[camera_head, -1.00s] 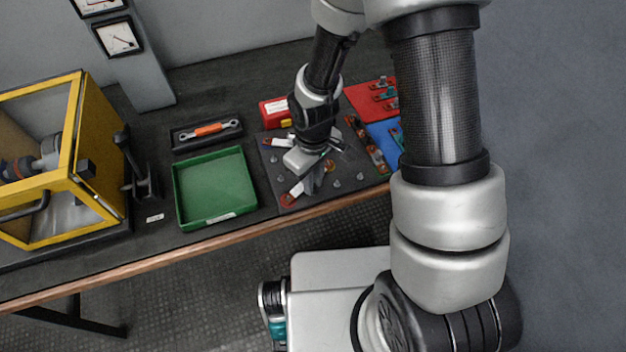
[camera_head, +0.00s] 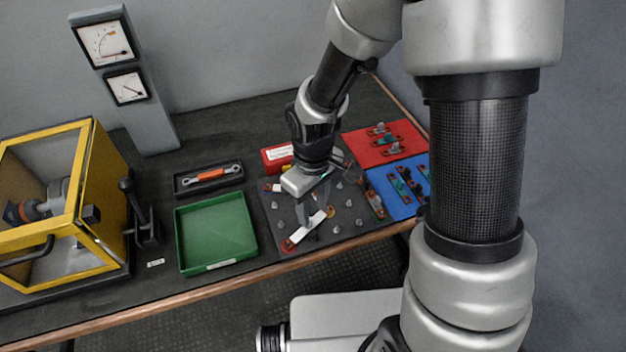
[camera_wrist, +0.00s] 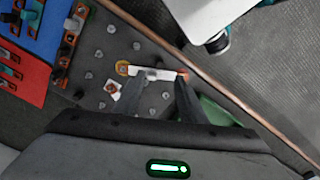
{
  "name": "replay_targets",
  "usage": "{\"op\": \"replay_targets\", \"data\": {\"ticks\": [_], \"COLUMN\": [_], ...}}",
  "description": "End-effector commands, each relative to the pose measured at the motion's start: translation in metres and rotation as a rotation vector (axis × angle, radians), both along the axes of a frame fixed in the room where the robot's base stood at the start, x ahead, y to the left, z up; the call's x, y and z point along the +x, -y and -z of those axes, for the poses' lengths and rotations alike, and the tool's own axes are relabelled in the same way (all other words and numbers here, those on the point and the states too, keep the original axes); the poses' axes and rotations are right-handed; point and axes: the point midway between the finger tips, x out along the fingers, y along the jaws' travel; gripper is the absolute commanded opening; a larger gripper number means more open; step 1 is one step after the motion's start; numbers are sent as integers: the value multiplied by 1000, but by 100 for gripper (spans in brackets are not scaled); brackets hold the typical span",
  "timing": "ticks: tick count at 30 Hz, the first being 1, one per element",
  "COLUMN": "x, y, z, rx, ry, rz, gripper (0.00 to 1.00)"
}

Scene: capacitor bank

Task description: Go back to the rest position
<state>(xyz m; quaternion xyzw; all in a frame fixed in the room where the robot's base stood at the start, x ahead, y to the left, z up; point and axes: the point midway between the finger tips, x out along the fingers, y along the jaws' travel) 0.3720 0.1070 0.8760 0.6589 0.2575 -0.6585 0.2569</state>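My gripper (camera_wrist: 161,84) shows in the wrist view with its two dark fingers apart and nothing held between them. A white bar (camera_wrist: 152,73) with an orange ring at one end and a red end at the other lies beyond the fingertips. In the head view, my gripper (camera_head: 313,208) hangs over the dark pegged board, pointing down. The same white bar (camera_head: 306,230) lies slanted on the board's front part. The fingertips partly overlap the bar's outline, so the exact gap is hard to tell.
A green tray (camera_head: 216,234) stands left of the dark pegged board (camera_head: 352,214). A red box (camera_head: 277,157) is behind it; red (camera_head: 383,144) and blue (camera_head: 411,176) mats lie right. A yellow-framed cabinet (camera_head: 110,184) and a lever (camera_head: 140,213) stand left. Floor lies beyond the bench edge.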

Motion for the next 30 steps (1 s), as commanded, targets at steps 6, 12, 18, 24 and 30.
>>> {"op": "replay_targets", "data": {"ticks": [6,12,18,24,30], "x": [1,1,0,0,-5], "y": [0,0,0,3,33], "z": [-54,-80,-87,-95,-181], "rx": [1,0,0,-2,-7], "ry": [5,3,0,11,126], "rz": [2,0,0,12,165], "gripper": [38,38,38,38,38]}}
